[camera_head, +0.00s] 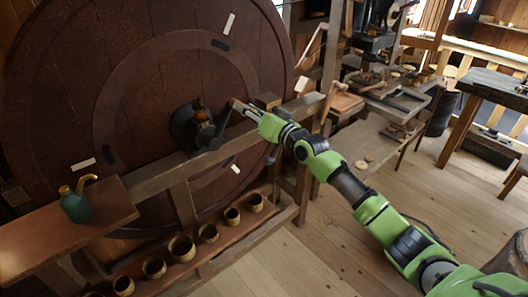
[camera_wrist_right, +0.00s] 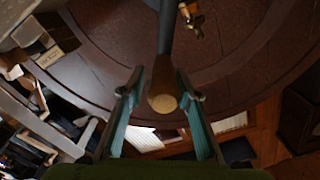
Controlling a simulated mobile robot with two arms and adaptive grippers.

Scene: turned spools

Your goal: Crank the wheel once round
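The big round reddish-brown wheel (camera_head: 65,85) fills the left of the head view and also the wrist view (camera_wrist_right: 100,25). Its dark hub (camera_head: 185,128) carries a crank. In the wrist view, a dark crank bar (camera_wrist_right: 165,35) runs down to a tan round wooden handle end (camera_wrist_right: 162,103). My right gripper (camera_head: 236,105) is beside the hub, at the wheel's face. In the wrist view its two fingers (camera_wrist_right: 160,97) are apart, with the handle end between them and gaps on both sides. Whether they touch the handle cannot be told. My left gripper is not in view.
A wooden rail (camera_head: 155,178) crosses before the wheel, below the hub. A green jug (camera_head: 75,205) stands on a board at left. Several small pots (camera_head: 182,247) line a low shelf. A workbench (camera_head: 395,100) stands to the right; the floor (camera_head: 310,250) between is clear.

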